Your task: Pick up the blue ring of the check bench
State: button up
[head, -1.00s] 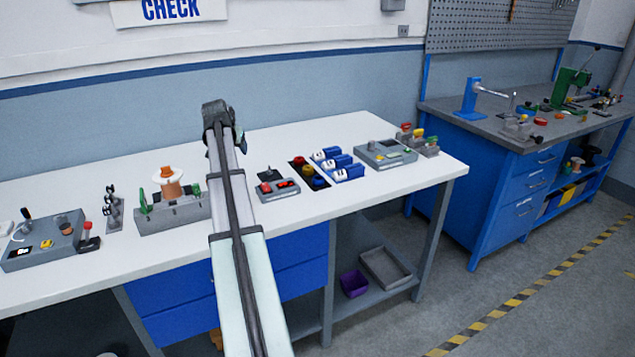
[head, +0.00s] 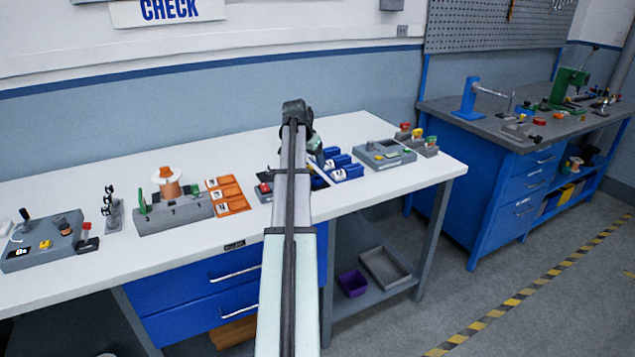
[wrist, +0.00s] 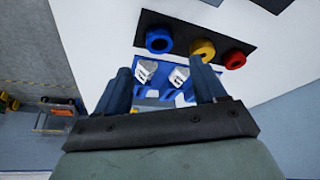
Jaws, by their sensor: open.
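The blue ring (wrist: 159,40) lies at the left end of a row on a black mat (wrist: 180,28) in the wrist view, with a yellow ring (wrist: 204,50) and a red ring (wrist: 234,59) beside it. My gripper (wrist: 160,68) is open and empty, its two dark fingers spread. The blue ring appears just beyond the fingertips, apart from them.
Blue bins with white labels (head: 348,172) stand right of the mat and show between my fingers in the wrist view. A grey device (head: 384,153) stands further right.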

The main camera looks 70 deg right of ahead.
jog(key=shift+x, duration=4.45)
jog(key=shift+r, duration=0.1)
jog(key=c, duration=1.2)
jog(key=shift+o, duration=0.2)
notch_tip(320, 180, up, 10)
jog(key=shift+r, duration=0.1)
jog(key=shift+r, duration=2.4)
